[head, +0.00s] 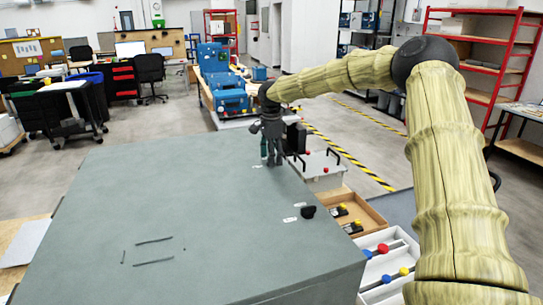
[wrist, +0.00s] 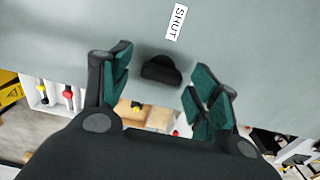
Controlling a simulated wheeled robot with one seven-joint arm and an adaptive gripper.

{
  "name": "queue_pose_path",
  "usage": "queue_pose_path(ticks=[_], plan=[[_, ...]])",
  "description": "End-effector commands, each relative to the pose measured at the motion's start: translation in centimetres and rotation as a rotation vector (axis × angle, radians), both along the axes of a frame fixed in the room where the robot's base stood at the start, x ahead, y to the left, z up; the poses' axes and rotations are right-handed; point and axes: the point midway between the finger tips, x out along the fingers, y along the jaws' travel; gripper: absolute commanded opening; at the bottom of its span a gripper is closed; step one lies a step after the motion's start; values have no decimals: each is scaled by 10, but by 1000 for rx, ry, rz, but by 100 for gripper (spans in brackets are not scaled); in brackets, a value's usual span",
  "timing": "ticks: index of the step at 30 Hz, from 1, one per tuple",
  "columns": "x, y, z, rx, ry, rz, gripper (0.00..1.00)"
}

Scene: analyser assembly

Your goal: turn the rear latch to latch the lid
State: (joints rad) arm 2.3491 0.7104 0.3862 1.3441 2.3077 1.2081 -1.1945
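The large grey-green lid (head: 180,190) fills the front of the head view and looks closed and flat. The rear latch is a small black knob (wrist: 161,71) at the lid's edge in the wrist view, beside a white label reading SHUT (wrist: 177,22). In the head view my gripper (head: 271,160) hides it. My gripper (wrist: 160,80) is open, pointing down, with its teal-padded fingers on either side of the knob and visible gaps to it. A second black latch (head: 308,212) sits nearer on the same edge, with white labels beside it.
Right of the lid are a white box with black handles (head: 322,168), a wooden tray (head: 352,213) and a white tray with red, blue and yellow knobs (head: 385,262). A blue machine (head: 222,85) stands behind. The lid top is clear.

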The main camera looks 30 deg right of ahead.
Motion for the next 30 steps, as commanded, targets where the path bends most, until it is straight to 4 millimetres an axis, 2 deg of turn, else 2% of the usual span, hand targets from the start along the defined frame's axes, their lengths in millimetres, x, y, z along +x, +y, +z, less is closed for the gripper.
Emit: queue_pose_path(ticks=[1,6,20,30], plan=[[1,1,-1,-1,1,1,48],[0,-1,0,0,-1,-1,17],[-1,-5,1,-2,-1,-34,17],[-1,-6,1,-2,-1,-240,17]])
